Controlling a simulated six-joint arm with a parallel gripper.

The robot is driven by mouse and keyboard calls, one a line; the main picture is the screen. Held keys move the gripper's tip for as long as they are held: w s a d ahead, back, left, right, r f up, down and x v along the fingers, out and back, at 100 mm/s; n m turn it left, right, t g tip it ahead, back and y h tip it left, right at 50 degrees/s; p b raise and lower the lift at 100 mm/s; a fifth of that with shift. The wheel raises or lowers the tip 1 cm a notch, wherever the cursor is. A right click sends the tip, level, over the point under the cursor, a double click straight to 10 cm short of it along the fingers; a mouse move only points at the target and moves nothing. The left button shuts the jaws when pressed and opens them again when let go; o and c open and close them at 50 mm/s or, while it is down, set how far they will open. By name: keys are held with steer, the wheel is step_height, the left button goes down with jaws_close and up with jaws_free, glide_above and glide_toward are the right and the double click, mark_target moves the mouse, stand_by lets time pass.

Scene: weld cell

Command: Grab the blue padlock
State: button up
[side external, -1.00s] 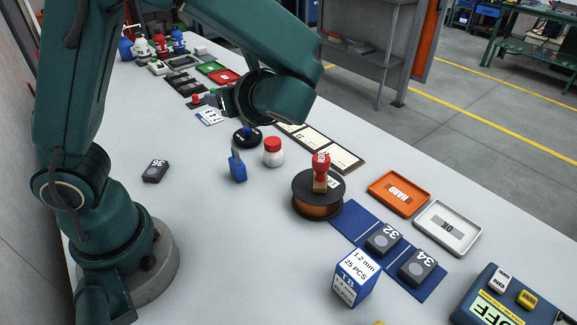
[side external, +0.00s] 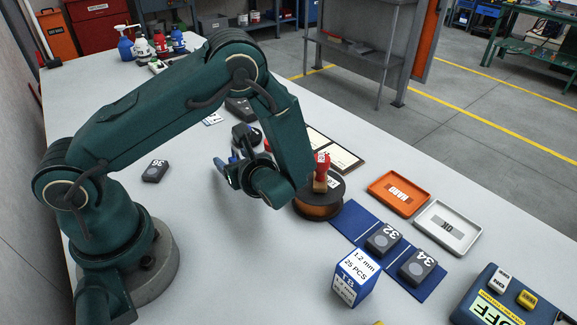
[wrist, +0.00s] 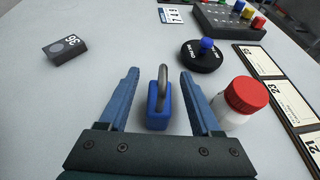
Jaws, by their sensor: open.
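The blue padlock (wrist: 158,108) stands upright on the table in the wrist view, its grey shackle up. My gripper (wrist: 159,76) is open, with one finger on each side of the padlock and a gap on both sides. The padlock is nearer the right finger at the shackle than the left one. In the side view my gripper (side external: 227,168) is low over the table, and I cannot clearly tell the padlock from the blue fingers there.
A white jar with a red cap (wrist: 246,95) stands close to the right finger. A black disc with a blue knob (wrist: 202,56) is just beyond. A dark block marked 36 (wrist: 65,48) lies to the left. A spool with a red-handled stamp (side external: 320,205) stands right of my wrist.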

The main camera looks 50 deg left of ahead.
steer(key=shift+w+a+f, duration=0.1)
steer(key=shift+a+f, duration=0.15)
steer(key=shift+a, duration=0.4)
jaws_close()
steer(key=shift+r, duration=0.1)
